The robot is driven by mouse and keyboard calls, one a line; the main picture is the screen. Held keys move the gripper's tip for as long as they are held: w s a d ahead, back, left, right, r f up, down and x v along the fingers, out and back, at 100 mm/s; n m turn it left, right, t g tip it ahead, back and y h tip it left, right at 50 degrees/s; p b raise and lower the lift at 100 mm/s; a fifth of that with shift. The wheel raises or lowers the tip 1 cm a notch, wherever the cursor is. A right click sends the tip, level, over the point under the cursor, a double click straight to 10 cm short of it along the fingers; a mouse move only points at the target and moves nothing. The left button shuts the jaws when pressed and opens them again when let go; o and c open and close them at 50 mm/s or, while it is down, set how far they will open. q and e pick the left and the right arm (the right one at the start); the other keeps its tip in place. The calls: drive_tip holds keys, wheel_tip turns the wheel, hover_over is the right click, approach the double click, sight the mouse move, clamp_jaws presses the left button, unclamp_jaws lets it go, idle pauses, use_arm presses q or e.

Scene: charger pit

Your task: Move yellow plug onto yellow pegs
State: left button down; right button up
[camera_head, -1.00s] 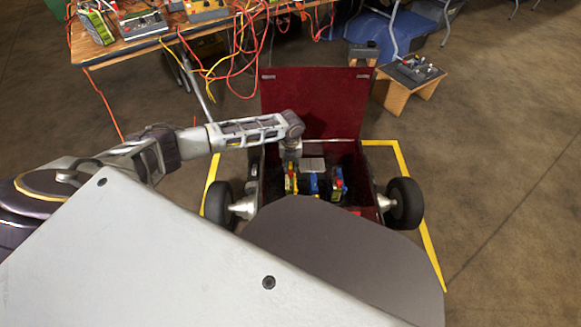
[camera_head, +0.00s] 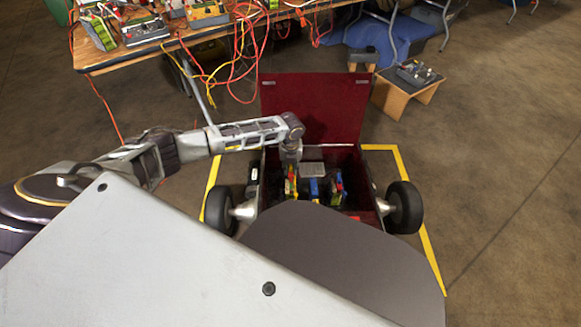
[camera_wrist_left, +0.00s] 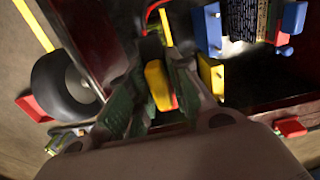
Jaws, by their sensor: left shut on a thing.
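The yellow plug (camera_wrist_left: 160,84), with a red part at its lower side, is between the green-padded fingers of my left gripper (camera_wrist_left: 155,95) in the left wrist view. The gripper is shut on it. In the head view my left gripper (camera_head: 291,170) reaches down into the dark red box, over its left part. A yellow block (camera_wrist_left: 211,76) stands just right of the fingers in the left wrist view, beside a blue block (camera_wrist_left: 208,30). A thin yellow upright piece (camera_wrist_left: 165,26) shows beyond the plug; I cannot tell whether it is a peg. My right gripper is not in view.
The wheeled red box has a raised lid (camera_head: 315,105) behind and black wheels (camera_head: 404,207) at its sides. A grey and blue device (camera_head: 312,185) sits inside. A cluttered table (camera_head: 120,50) with hanging cables stands at back left. A small wooden stool (camera_head: 407,92) stands behind right.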

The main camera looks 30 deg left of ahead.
use_arm(q)
wheel_tip(320, 180, down, 3)
drive_tip(key=shift+f+b, duration=0.1)
drive_tip(key=shift+b, duration=0.3)
idle(0.5)
